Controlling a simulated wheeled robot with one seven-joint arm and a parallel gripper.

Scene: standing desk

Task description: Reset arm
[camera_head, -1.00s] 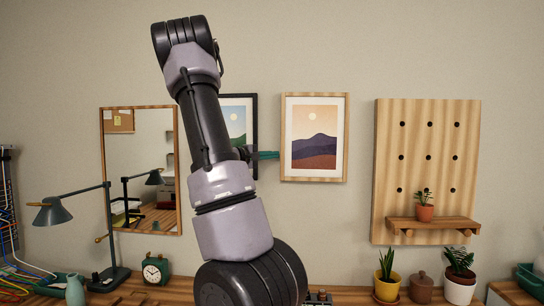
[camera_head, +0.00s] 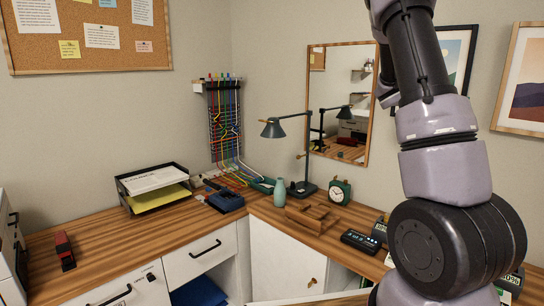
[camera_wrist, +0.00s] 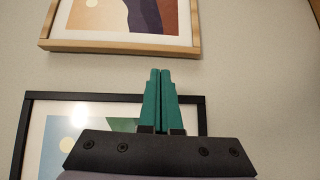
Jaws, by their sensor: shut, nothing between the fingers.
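My gripper (camera_wrist: 160,100) shows in the wrist view with its two green fingers together and nothing between them. It points at the wall, in front of a black-framed picture (camera_wrist: 28,140) and below a wood-framed picture (camera_wrist: 120,48). In the head view my arm rises at the right, folded upward. The gripper itself is hidden behind the arm there. The black-framed picture (camera_head: 461,50) and the wood-framed picture (camera_head: 528,85) hang on the wall beside the arm.
A corner desk (camera_head: 120,240) carries a paper tray (camera_head: 155,190), a red stapler (camera_head: 64,250), a lamp (camera_head: 300,185), a vase (camera_head: 280,192), a green clock (camera_head: 340,191) and a wooden organizer (camera_head: 312,217). A mirror (camera_head: 340,100) hangs behind. The desk's left front is mostly clear.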

